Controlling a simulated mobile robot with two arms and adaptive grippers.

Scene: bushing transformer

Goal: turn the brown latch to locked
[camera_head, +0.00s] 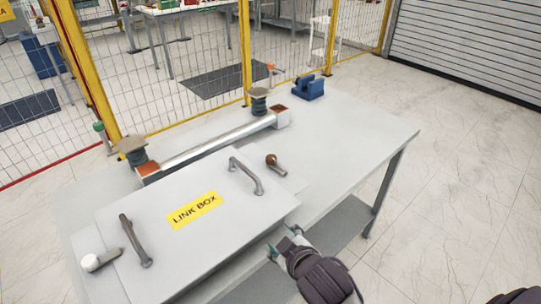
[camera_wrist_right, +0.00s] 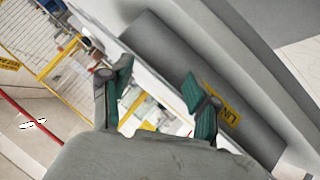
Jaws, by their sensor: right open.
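The brown latch (camera_head: 275,163) is a small knob with a brown end and a short metallic lever that points down to the right in the head view. It sits at the right side of the link box (camera_head: 160,245), beside its right handle. My right gripper (camera_head: 283,241) is open and empty, in front of the box's near right corner and apart from the latch. In the right wrist view its two green-padded fingers (camera_wrist_right: 158,95) are spread with nothing between them. I cannot make out the latch in that view. My left gripper is not in view.
The box lid has two grey handles (camera_head: 247,176) (camera_head: 135,241) and a yellow LINK BOX label (camera_head: 195,210). A white-ended latch (camera_head: 98,261) is at the left. Behind are a metal bar (camera_head: 220,141), two bushings and a blue block (camera_head: 309,88). The table's right part is clear.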

